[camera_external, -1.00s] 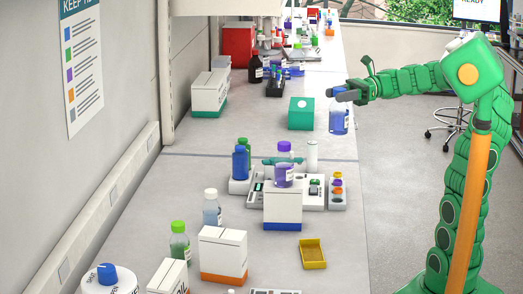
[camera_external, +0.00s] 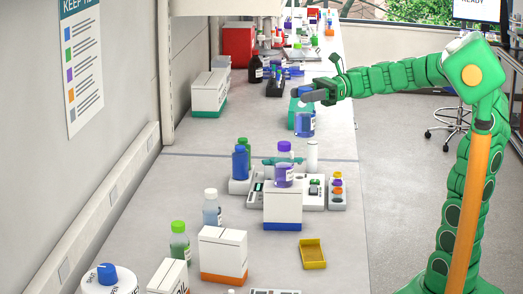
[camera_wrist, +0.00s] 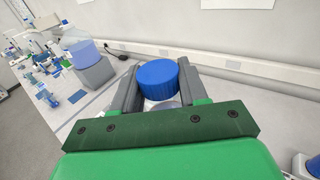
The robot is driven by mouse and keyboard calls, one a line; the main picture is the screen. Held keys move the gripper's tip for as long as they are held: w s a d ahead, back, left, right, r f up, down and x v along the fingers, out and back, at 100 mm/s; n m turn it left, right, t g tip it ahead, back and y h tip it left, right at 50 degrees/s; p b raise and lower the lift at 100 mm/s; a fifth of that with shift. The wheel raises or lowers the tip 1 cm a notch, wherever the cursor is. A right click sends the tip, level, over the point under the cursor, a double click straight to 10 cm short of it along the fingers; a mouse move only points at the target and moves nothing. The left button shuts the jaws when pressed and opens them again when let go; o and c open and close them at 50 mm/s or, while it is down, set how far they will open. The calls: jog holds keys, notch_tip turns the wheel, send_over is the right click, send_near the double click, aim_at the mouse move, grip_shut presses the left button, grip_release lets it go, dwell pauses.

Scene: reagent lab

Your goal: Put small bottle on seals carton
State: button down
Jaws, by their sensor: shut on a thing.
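My gripper (camera_external: 312,97) is shut on a small bottle (camera_external: 305,126) with blue liquid and a pale label. The bottle hangs upright over the bench, in front of a teal box (camera_external: 293,120) and partly covering it. In the wrist view the bottle's blue cap (camera_wrist: 158,76) sits between the two grey fingers of my gripper (camera_wrist: 158,88). No carton label naming seals is readable. White cartons stand with a green stripe (camera_external: 209,92), a blue stripe (camera_external: 282,207) and an orange stripe (camera_external: 222,252); I cannot tell which is the seals carton.
A purple-capped bottle (camera_external: 284,174) stands near the blue-striped carton, among racks. A blue bottle (camera_external: 240,164) and a green-capped bottle (camera_external: 179,242) stand to the left. A yellow tray (camera_external: 313,254) lies in front. The bench (camera_external: 215,145) is clear left of the teal box.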

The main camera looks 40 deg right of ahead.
jog(key=s+a+f+n+g, duration=0.1)
jog(key=s+a, duration=0.5)
jog(key=a, duration=0.4)
jog(key=s+a+f, duration=0.1)
jog(key=s+a, duration=0.4)
jog(key=a, duration=0.5)
jog(key=w+a+f, duration=0.4)
jog(key=a+f, duration=0.1)
jog(key=f, duration=0.4)
jog(key=w+a+f, duration=0.5)
jog(key=f, duration=0.3)
jog(key=shift+w+f, duration=0.3)
jog(key=shift+f, duration=0.2)
jog(key=c, duration=0.6)
grip_release()
